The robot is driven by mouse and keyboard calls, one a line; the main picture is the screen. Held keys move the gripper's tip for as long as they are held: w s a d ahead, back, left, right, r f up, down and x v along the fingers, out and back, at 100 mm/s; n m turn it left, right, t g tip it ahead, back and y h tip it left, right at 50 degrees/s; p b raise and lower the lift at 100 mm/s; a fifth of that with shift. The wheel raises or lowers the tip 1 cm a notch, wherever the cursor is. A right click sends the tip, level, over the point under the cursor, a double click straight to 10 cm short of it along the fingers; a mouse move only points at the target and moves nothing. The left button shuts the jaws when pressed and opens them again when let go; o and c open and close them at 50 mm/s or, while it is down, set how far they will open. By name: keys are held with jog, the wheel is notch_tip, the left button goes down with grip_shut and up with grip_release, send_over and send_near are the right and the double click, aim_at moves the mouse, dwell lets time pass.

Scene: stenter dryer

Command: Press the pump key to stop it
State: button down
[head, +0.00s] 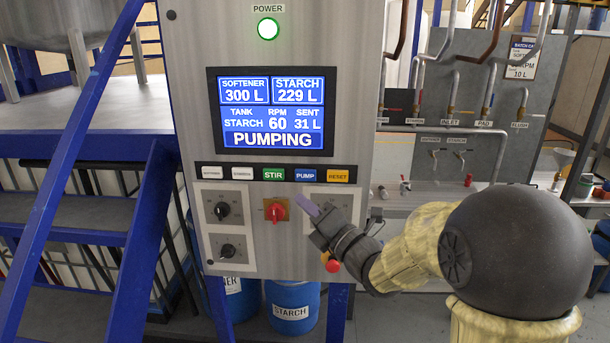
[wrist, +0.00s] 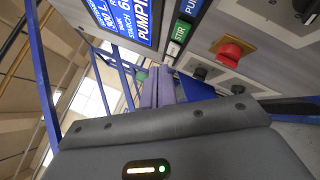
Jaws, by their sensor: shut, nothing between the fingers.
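The blue PUMP key (head: 305,175) sits in the key row under the screen, between the green STIR key (head: 274,174) and the orange RESET key (head: 338,176). My gripper (head: 305,204) is shut and empty, in front of the panel. Its purple fingertips appear just below the PUMP key in the head view; I see no contact with it. In the wrist view the fingers (wrist: 158,88) lie close together, with part of the key row above them. The screen (head: 272,111) reads PUMPING, STARCH, RPM 60, SENT 31 L.
A red rotary switch (head: 276,212) sits left of my gripper, with black knobs (head: 222,210) further left. A red button (head: 333,266) is below my wrist. The green POWER lamp (head: 268,29) is lit. Blue drums (head: 293,300) stand beneath the panel.

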jog(key=shift+w+r, duration=0.1)
jog(key=p, duration=0.4)
send_near(299, 174)
jog(key=w+a+r, duration=0.1)
jog(key=w+a, duration=0.1)
jog(key=a, duration=0.2)
jog(key=shift+w+r, duration=0.15)
jog(key=shift+w, duration=0.25)
jog(key=shift+w+b, duration=0.25)
jog(key=shift+b, duration=0.6)
dwell(0.8)
jog(key=shift+w+b, duration=0.5)
jog(key=shift+w, duration=0.15)
dwell(1.0)
jog(key=shift+s+b, duration=0.15)
jog(key=shift+b, duration=0.2)
jog(key=shift+s+b, duration=0.8)
